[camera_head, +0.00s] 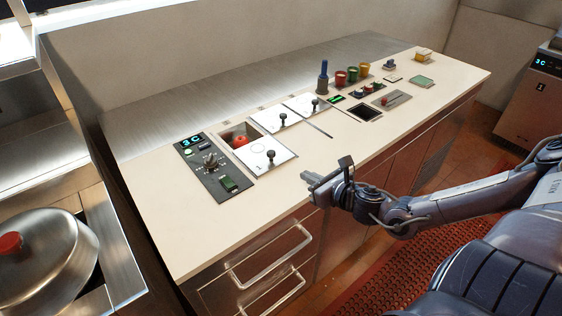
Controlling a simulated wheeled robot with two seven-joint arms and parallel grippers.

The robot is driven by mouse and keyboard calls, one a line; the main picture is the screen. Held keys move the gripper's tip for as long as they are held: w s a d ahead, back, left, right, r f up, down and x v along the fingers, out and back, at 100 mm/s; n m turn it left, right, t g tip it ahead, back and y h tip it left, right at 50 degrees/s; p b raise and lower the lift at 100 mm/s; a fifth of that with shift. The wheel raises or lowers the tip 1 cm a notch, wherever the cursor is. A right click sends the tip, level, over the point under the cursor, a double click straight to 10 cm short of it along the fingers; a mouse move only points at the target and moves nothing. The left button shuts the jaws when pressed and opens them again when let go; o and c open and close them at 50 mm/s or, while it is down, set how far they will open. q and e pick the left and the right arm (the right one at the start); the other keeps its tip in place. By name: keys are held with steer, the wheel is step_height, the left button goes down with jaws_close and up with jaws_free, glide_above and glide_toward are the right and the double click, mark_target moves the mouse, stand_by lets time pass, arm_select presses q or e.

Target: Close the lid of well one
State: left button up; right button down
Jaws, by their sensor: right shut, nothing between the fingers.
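An open well (238,136) is set into the white counter just right of the black control panel, with a red item (241,142) inside. A pale square lid (262,162) with a black knob lies in front of this opening and leaves it uncovered. Which number the well bears cannot be read. Two more pale lids with black knobs, a middle one (271,122) and a right one (300,106), lie flat behind and to the right. My right gripper (311,182) is shut and empty, at the counter's front edge, right of the near lid and apart from it. My left gripper is not in view.
The control panel (214,165) reads "3C". A thin flat tool (320,130) lies right of the lids, with a dark square recess (366,112) beyond. A blue bottle (323,78) and coloured cups stand behind. The front counter top is clear; drawer handles (272,257) project below.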

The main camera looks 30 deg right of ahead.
steer(key=b, duration=0.1)
glide_toward(274, 157)
steer(key=shift+f, duration=0.55)
steer(key=x, duration=0.3)
steer(key=r+p+x, duration=0.1)
steer(key=shift+w+f, duration=0.15)
steer(key=shift+w, duration=0.3)
steer(key=shift+w+a+f, duration=0.1)
steer(key=shift+w+f, duration=0.1)
steer(key=shift+w, duration=0.5)
